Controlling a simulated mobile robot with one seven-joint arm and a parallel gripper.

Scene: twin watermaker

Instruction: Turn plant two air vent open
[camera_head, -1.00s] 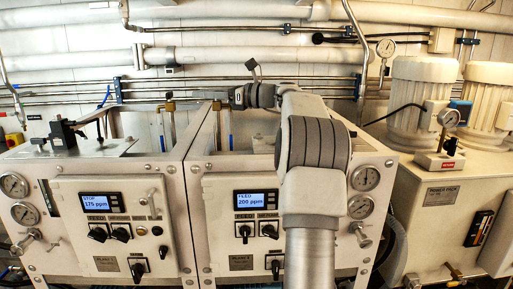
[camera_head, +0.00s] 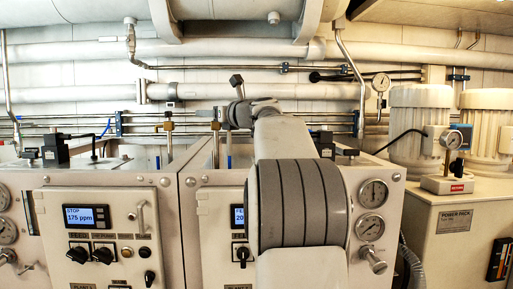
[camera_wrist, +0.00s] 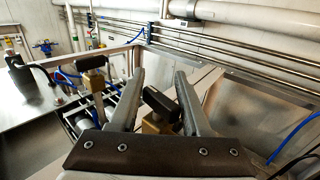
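In the wrist view my gripper (camera_wrist: 160,74) is open, its two grey fingers apart. Between them sits a small valve with a black handle (camera_wrist: 160,102) and a brass body (camera_wrist: 153,124); I see no finger closed on it. A second brass valve with a black handle (camera_wrist: 92,63) stands outside the left finger. In the head view my arm reaches over the right-hand plant cabinet (camera_head: 215,260), hiding part of its front and display. Brass fittings (camera_head: 216,126) and (camera_head: 168,126) show behind the cabinets. I cannot tell which is between the fingers.
The left-hand cabinet shows a display (camera_head: 87,216) reading STOP, 175 ppm. Metal pipes (camera_wrist: 235,60) run along the wall behind the fingers, and a blue hose (camera_wrist: 290,138) hangs at right. The power pack (camera_head: 455,222) stands at right, with large pale motors (camera_head: 418,125) on top.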

